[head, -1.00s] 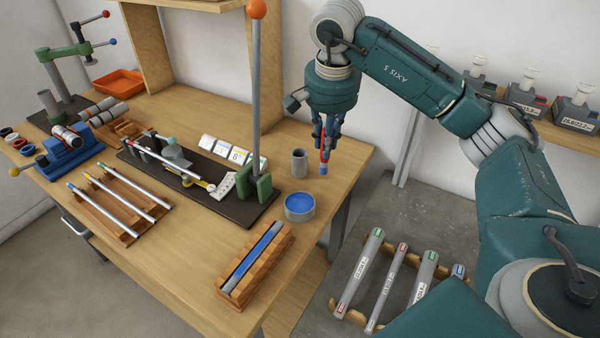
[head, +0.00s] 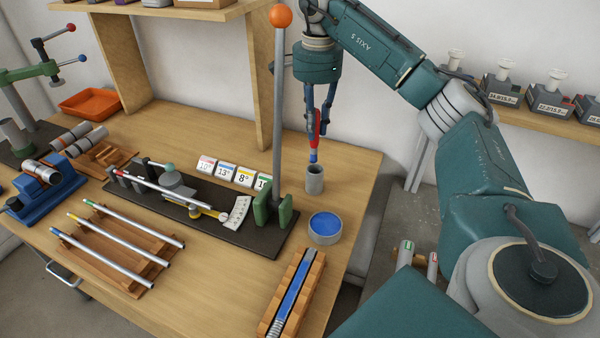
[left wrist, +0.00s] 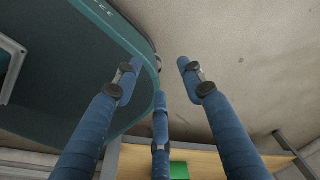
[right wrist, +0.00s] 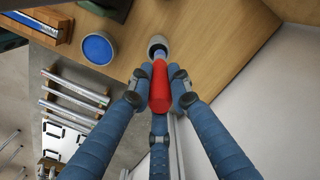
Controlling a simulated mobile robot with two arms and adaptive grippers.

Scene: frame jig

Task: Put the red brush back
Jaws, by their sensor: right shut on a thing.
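The red brush (head: 315,133) hangs upright in my right gripper (head: 318,116), its blue lower end pointing down. It is just above the grey cup (head: 314,180), which stands open on the bench near the right edge. In the right wrist view the three fingers close around the red handle (right wrist: 160,88), and the brush's far end lines up with the cup's mouth (right wrist: 158,45). A small gap shows between brush and cup in the head view. My left gripper (left wrist: 158,90) shows only in the left wrist view; its fingers are spread and empty.
A round tin of blue paste (head: 325,228) stands in front of the cup. A tall rod with an orange ball (head: 281,16) rises left of the gripper from a dark base. A wooden block with a blue channel (head: 293,295) lies at the front.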

